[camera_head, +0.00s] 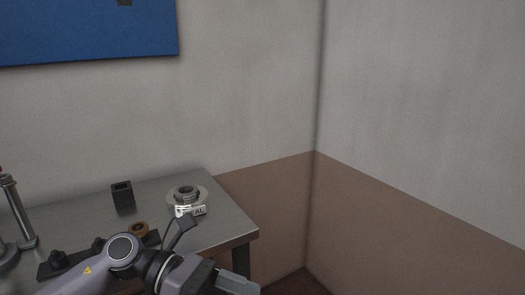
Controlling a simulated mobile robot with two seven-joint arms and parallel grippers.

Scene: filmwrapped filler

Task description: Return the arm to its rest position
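My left arm comes in from the lower left and bends at a round grey joint in front of the table's near edge. Its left gripper (232,283) is at the bottom of the picture, just off the table's front right corner. A thin dark part stands up from the wrist, in front of the white label on the table. The fingertips are not clear, so I cannot tell whether the gripper is open or shut. I see nothing held in it. My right arm and gripper are not in view.
A metal table (228,222) bears a dark square holder (123,198), a round grey flanged part (187,194) with a white label (192,210), a brownish ring (139,228) and a metal post (16,207) at left. Right of the table, the floor is open before the walls.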

